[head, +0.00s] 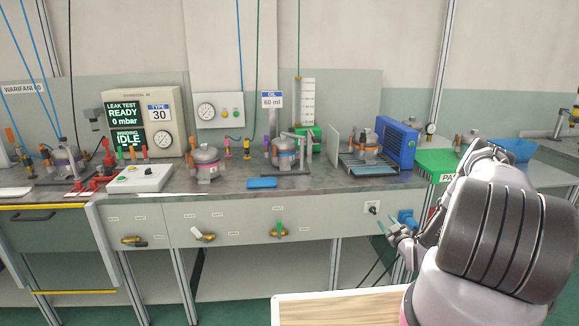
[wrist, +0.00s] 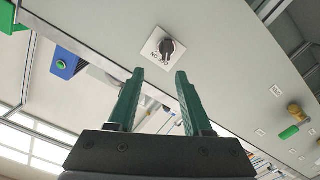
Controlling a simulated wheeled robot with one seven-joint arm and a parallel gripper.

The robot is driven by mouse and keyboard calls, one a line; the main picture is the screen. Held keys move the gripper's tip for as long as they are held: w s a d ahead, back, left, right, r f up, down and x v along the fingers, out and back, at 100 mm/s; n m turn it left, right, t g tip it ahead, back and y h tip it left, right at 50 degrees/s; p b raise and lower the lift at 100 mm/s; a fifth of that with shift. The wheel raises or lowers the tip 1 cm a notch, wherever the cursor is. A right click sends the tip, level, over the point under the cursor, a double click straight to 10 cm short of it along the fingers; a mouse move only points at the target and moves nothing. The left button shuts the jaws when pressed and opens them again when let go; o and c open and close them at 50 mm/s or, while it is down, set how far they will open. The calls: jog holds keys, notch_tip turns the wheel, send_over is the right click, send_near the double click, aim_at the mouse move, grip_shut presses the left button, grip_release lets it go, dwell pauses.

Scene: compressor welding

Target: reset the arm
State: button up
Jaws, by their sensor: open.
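My gripper (head: 393,229) is in front of the bench's front panel, at the right in the head view. In the wrist view its two green fingers (wrist: 160,76) are apart with nothing between them. A black rotary switch (head: 372,209) on a white plate sits on the panel just left of and above the gripper in the head view. In the wrist view the switch (wrist: 167,46) shows beyond the fingertips, apart from them. My arm fills the right of the head view.
The bench (head: 300,184) carries several compressors, a grey control box (head: 139,179), a blue fan unit (head: 396,143) and a test panel reading READY and IDLE (head: 146,122). Valves with coloured handles (head: 278,230) stick out of the front panel. A wooden top (head: 335,308) lies at the bottom.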

jog(key=w+d+r+g, duration=0.1)
jog(key=w+r, duration=0.2)
jog(key=r, duration=0.3)
jog(key=w+r+g, duration=0.1)
jog(key=w+r, duration=0.2)
jog(key=r, duration=0.2)
jog(key=s+a+r+m+g+h, duration=0.1)
jog(key=s+a+r+m+g, duration=0.15)
jog(key=r, duration=1.25)
jog(key=s+a+r+m+g+h, duration=0.1)
jog(key=a+r, duration=0.3)
jog(key=r, duration=1)
jog(key=s+a+r+m+g, duration=0.15)
jog(key=s+a+r, duration=0.25)
jog(key=s+r, duration=0.4)
jog(key=s+a+r+m+g, duration=0.1)
jog(key=s+a+r+m, duration=0.2)
jog(key=s+a+r, duration=0.55)
jog(key=s+a+m+g+y, duration=0.1)
jog(key=s+a, duration=0.1)
jog(key=s, duration=1)
jog(key=s+a+m+g+y, duration=0.1)
jog(key=s+a+y, duration=0.1)
jog(key=s, duration=1.1)
jog(key=shift+a+r+m, duration=0.15)
jog(key=shift+a+m, duration=0.2)
jog(key=shift+m, duration=0.05)
